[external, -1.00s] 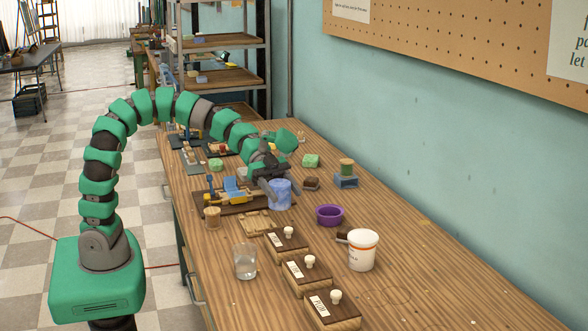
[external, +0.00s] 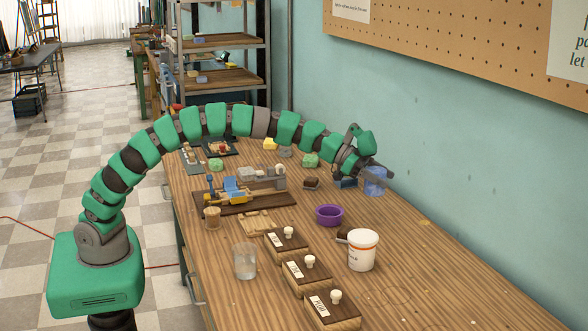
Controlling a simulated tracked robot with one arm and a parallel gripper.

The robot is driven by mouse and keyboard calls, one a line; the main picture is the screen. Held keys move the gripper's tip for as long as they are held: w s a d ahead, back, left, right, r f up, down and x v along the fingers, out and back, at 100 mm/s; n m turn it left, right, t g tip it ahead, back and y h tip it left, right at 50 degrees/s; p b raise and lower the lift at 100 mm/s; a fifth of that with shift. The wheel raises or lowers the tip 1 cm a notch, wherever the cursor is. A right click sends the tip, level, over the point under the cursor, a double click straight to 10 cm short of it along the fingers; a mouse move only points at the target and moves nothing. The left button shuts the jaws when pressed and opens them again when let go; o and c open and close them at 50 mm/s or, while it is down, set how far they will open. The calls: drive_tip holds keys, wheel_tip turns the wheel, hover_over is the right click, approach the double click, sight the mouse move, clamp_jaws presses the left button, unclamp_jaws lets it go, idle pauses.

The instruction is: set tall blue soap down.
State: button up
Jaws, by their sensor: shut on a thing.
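The tall blue soap (external: 375,181) is a translucent blue cylinder at the right side of the table, near the wall. My gripper (external: 372,173) is shut on it, with the fingers around its upper part. The soap looks upright. I cannot tell whether its base touches the table top (external: 450,260). A blue-grey block (external: 345,183) is just left of the soap, partly hidden by my gripper.
A brown piece (external: 311,183) and a green soap (external: 311,160) lie to the left. Several lidded wooden boxes (external: 307,273) line the front. The table right of the tub is clear.

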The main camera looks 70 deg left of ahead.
drive_tip(key=shift+w+d+r, duration=0.1)
drive_tip(key=shift+w+d, duration=0.25)
drive_tip(key=shift+f+b, duration=1.3)
drive_tip(key=shift+f, duration=3.6)
drive_tip(key=shift+f, duration=0.1)
drive_tip(key=o, duration=1.1)
drive_tip(key=p+v, duration=0.1)
drive_tip(key=v, duration=1.1)
